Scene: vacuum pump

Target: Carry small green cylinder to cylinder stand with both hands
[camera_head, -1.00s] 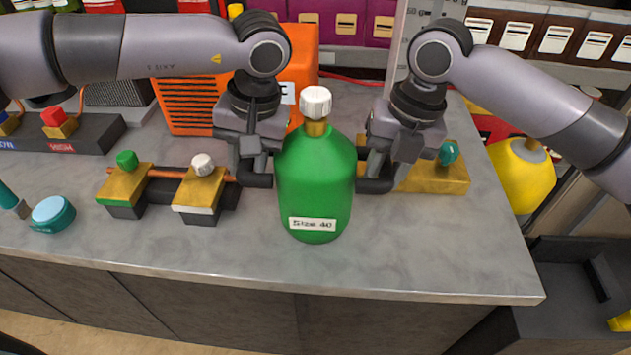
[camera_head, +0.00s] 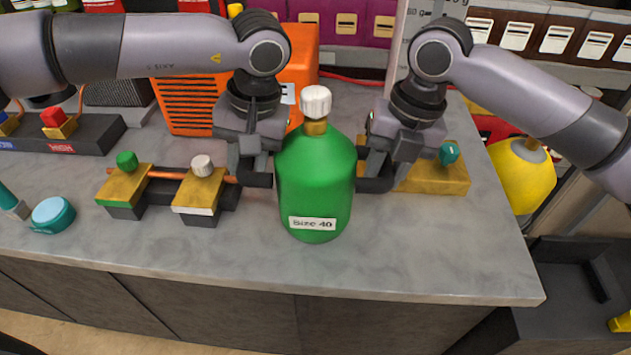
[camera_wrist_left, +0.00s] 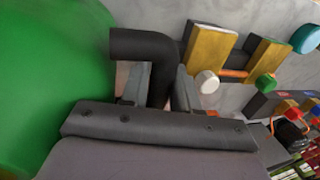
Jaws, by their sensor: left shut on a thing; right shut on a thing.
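The small green cylinder (camera_head: 315,185) has a white cap and a "Size 40" label. It is upright in front of the grippers, over the grey countertop; I cannot tell whether its base touches the surface. My left gripper (camera_head: 257,172) is shut on the dark handle at its left side. In the left wrist view the dark bent handle (camera_wrist_left: 145,45) sits between the fingers, beside the green body (camera_wrist_left: 50,80). My right gripper (camera_head: 373,174) is shut on the dark handle at its right side. I cannot clearly identify the cylinder stand; a dark structure (camera_head: 570,285) stands at the lower right.
Brass valve blocks (camera_head: 198,190) with green and white knobs stand left on the counter (camera_head: 400,255). A brass block (camera_head: 430,180) is behind the right gripper. An orange box (camera_head: 190,105) is behind. A yellow cylinder (camera_head: 522,178) stands right of the counter. The counter's front is clear.

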